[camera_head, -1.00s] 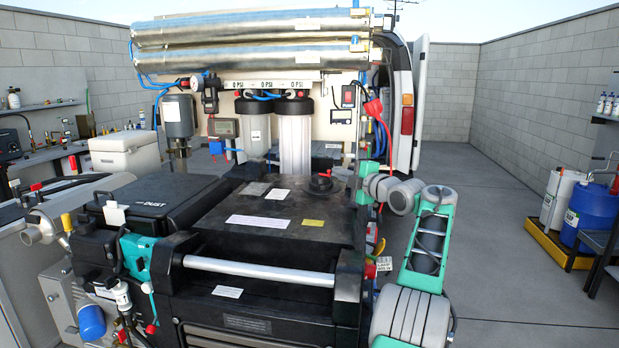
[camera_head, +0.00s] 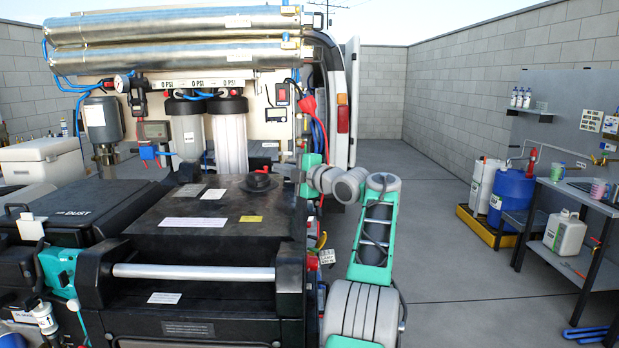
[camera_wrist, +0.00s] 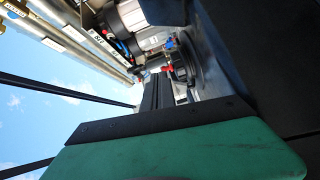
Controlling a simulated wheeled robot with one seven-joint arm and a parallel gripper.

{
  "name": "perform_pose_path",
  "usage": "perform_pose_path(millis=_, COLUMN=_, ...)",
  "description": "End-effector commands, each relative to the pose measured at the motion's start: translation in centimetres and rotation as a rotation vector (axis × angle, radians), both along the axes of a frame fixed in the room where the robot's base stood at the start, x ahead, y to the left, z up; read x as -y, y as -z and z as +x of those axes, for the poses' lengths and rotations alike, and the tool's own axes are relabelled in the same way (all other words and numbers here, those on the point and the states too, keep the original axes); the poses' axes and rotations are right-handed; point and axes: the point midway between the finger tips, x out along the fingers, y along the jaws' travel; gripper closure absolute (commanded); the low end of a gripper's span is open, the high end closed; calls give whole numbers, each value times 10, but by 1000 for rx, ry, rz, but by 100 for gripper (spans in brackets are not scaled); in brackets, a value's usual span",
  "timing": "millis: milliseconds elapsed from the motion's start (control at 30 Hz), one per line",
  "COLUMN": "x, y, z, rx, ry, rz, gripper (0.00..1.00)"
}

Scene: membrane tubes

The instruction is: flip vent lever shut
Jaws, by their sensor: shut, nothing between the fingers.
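The two silver membrane tubes (camera_head: 180,28) lie across the top of the rig in the head view. Below them hang two filter housings (camera_head: 229,135). I cannot tell for sure which part is the vent lever. The wrist view shows a small red handle (camera_wrist: 167,68) and a blue one (camera_wrist: 169,43) beside a round dark fitting. A blue handle (camera_head: 148,152) also shows left of the housings in the head view. My gripper (camera_wrist: 157,90) appears shut and empty, its green body filling the bottom of the wrist view. It looks apart from the handles.
A black tank (camera_head: 205,235) with a silver bar stands close in front of me. A red plug (camera_head: 308,106) hangs beside the van's rear. At right are a blue drum (camera_head: 511,198) and a work table (camera_head: 590,200). The floor between is clear.

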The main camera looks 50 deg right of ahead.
Motion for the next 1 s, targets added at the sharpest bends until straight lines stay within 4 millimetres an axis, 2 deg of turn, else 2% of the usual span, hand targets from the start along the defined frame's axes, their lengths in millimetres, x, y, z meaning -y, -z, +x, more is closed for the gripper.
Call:
perform_pose_path(millis=33, x=-6, y=7, z=-4, rx=0, ry=-3, rz=-5, gripper=100)
perform_pose_path(millis=100, x=6, y=-3, z=-10, rx=-1, ry=-3, rz=2, gripper=100)
perform_pose_path(millis=500, x=66, y=-13, z=-56, rx=-2, ry=9, rz=3, gripper=100)
perform_pose_path(millis=700, x=78, y=-9, z=-64, rx=0, ry=4, rz=1, gripper=100)
perform_pose_path(millis=1000, x=79, y=-4, z=-65, rx=0, ry=2, rz=0, gripper=100)
